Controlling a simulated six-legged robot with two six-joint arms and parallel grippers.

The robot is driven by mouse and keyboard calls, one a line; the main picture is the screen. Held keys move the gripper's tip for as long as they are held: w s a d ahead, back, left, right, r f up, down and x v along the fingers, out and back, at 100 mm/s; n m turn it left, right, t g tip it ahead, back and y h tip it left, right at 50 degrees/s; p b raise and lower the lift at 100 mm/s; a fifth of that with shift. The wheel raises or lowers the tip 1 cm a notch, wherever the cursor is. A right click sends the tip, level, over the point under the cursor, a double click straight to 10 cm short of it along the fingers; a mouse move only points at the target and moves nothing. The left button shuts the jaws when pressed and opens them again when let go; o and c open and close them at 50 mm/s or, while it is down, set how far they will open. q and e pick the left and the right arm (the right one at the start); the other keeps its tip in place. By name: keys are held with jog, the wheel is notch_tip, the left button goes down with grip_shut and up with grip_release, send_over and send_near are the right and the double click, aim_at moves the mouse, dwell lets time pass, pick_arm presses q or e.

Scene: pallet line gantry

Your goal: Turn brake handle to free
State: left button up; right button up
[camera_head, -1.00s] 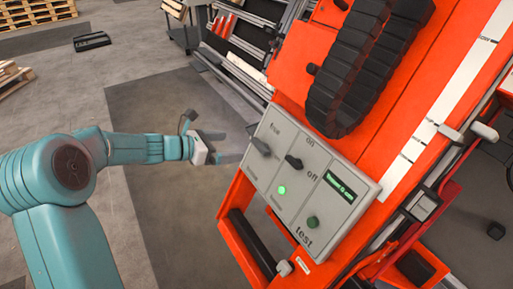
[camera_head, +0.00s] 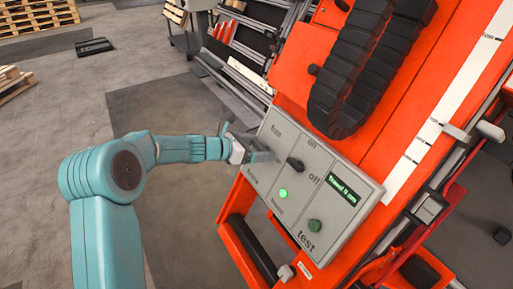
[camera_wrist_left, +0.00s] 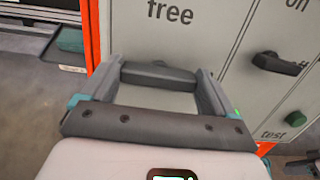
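The brake handle (camera_wrist_left: 158,74) is a dark grey bar on the left part of the grey control panel (camera_head: 345,228), below the word "free". In the left wrist view it lies crosswise between the tips of my left gripper (camera_wrist_left: 160,88). The fingers are wide apart, one at each end of the bar. I cannot tell whether they press on it. In the head view my left gripper (camera_head: 262,157) reaches the panel's left edge from the left and largely hides the handle. My right gripper is not in view.
To the right on the panel are a black on/off switch (camera_head: 295,165), a lit green lamp (camera_head: 283,193), a green test button (camera_head: 314,225) and a small display (camera_head: 341,188). A black cable chain (camera_head: 350,75) hangs above on the orange frame (camera_head: 400,120).

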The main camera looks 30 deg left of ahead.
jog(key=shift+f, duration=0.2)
pick_arm(q)
jog(key=shift+f+m+b, duration=0.15)
jog(key=shift+m+b, duration=0.7)
jog(key=shift+m, duration=0.25)
jog(key=m+b, duration=0.1)
jog(key=m, duration=0.1)
jog(key=m+b, duration=0.1)
jog(key=m, duration=0.1)
jog(key=shift+s+d+m+g+h+b, duration=0.1)
jog(key=shift+m+g+h+b, duration=0.2)
jog(key=shift+b, duration=0.1)
jog(key=m+b, duration=0.3)
jog(key=m, duration=0.3)
jog(key=shift+f+m+g+b, duration=0.15)
jog(key=shift+m+g+b, duration=0.15)
jog(key=shift+b, duration=0.05)
jog(key=m+b, duration=0.2)
jog(key=m, duration=0.3)
jog(key=shift+s+g, duration=0.1)
jog(key=shift+g, duration=0.2)
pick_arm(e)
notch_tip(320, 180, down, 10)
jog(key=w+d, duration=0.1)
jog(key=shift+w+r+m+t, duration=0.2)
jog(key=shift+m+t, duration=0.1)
pick_arm(q)
jog(key=shift+m, duration=0.3)
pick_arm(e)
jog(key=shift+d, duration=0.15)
